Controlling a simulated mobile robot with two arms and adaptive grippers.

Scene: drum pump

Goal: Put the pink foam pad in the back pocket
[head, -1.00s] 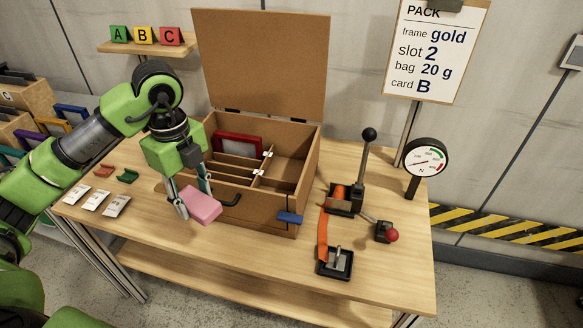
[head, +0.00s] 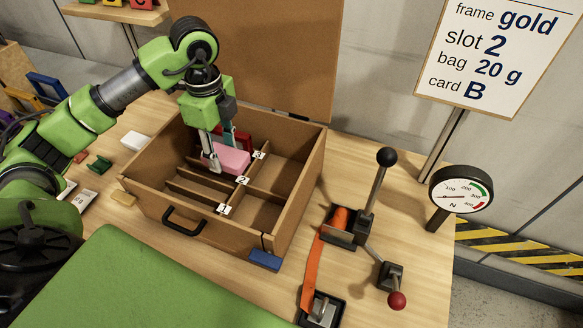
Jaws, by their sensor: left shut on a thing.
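My left gripper (head: 218,156) is shut on the pink foam pad (head: 231,161). It holds the pad low over the rear left part of the open brown case (head: 153,205), near label 3. A red frame (head: 246,139) shows just behind the pad, partly hidden by it and the gripper. I cannot tell whether the pad touches the frame, the dividers or the floor of the pocket. My right gripper is not in view.
The case lid (head: 262,60) stands open behind. Thin dividers with labels 1, 2 and 3 split the case; the right compartments look empty. A black lever (head: 376,185), orange strap (head: 313,270), red knob (head: 397,300) and gauge (head: 461,189) stand to the right.

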